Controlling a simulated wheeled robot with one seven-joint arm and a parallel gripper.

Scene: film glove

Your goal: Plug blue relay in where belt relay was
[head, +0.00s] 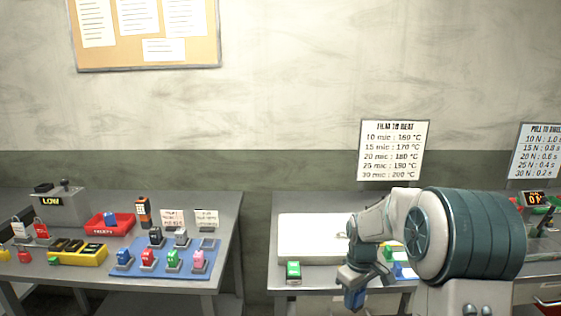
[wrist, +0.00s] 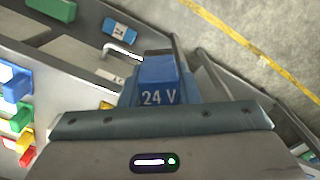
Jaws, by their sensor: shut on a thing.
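My gripper (head: 354,286) is shut on a blue relay (wrist: 158,88) marked "24 V", which shows between the jaws in the wrist view. In the head view the held relay (head: 354,299) hangs below my gripper near the front of the right table. The blue relay board (head: 140,272) lies on the left table, far to the left of my gripper. It bears several coloured relays in two rows. A grey socket (head: 207,243) at its back right appears empty. Small white cards (head: 172,218) stand behind the board; their text is too small to read.
A red tray (head: 100,228) with a blue piece in it and a yellow rack (head: 85,254) sit left of the board. A white panel (head: 310,232) and green block (head: 293,271) lie on the right table. A gap separates the two tables.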

